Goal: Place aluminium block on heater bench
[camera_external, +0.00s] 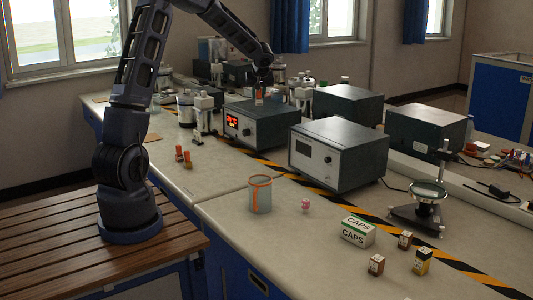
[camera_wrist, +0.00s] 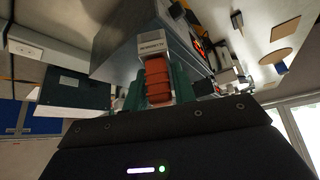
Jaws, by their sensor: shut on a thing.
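The aluminium block (camera_wrist: 153,42) is a small silver block with a printed label and an orange ribbed grip. My gripper (camera_wrist: 160,84) is shut on its orange grip, with one dark green finger on each side. In the external view my gripper (camera_external: 263,82) points down over the rear top of a dark box with a lit red display, which I take as the heater bench (camera_external: 238,127). The block also shows there (camera_external: 259,96), small and upright, at the box's top. I cannot tell whether its bottom touches the top surface.
Two orange-topped pieces (camera_external: 183,156) stand on the bench left of the heater. A grey instrument box (camera_external: 337,153) stands to the right, another dark box (camera_external: 347,104) behind. Glass vessels (camera_external: 300,90) crowd the back. A beaker (camera_external: 260,195) and caps box (camera_external: 357,232) stand in front.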

